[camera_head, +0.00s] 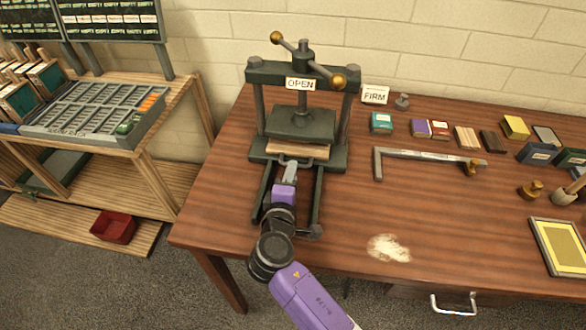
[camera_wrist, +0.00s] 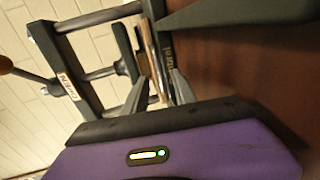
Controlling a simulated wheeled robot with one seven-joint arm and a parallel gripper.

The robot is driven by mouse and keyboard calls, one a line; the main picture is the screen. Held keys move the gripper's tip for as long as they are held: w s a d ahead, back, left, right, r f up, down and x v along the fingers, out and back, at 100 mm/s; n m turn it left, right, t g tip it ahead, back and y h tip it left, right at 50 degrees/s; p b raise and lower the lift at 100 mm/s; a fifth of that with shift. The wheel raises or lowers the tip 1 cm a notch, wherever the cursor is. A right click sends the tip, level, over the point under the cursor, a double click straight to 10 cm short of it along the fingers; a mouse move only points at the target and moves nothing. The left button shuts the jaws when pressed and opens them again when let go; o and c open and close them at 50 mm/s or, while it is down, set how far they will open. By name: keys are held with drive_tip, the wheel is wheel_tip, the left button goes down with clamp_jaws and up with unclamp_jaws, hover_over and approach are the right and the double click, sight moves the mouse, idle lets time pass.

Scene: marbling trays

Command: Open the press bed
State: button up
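The press (camera_head: 257,75) is a dark green frame with a central screw, a cross handle with brass knobs and a sign reading OPEN. Its platen (camera_head: 300,122) hangs above the press bed, with a gap between them. A pale wooden board (camera_head: 298,149) lies at the bed's front; in the wrist view it shows as thin layers edge-on (camera_wrist: 153,62). Two dark rails (camera_head: 317,195) run forward from the press. My gripper (camera_head: 290,166) is low between the rails, at the bed's front edge. In the wrist view its fingers (camera_wrist: 158,82) stand apart, around the bed's front edge; contact is unclear.
Right of the press are a FIRM sign (camera_head: 375,95), an L-shaped metal bar (camera_head: 430,156), small boxes, a yellow frame (camera_head: 559,247) and a pale powder patch (camera_head: 389,248). A wooden shelf with a type tray (camera_head: 75,121) stands left. The table's front middle is mostly clear.

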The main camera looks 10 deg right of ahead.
drive_tip(key=shift+x, duration=1.2)
clamp_jaws()
idle(0.6)
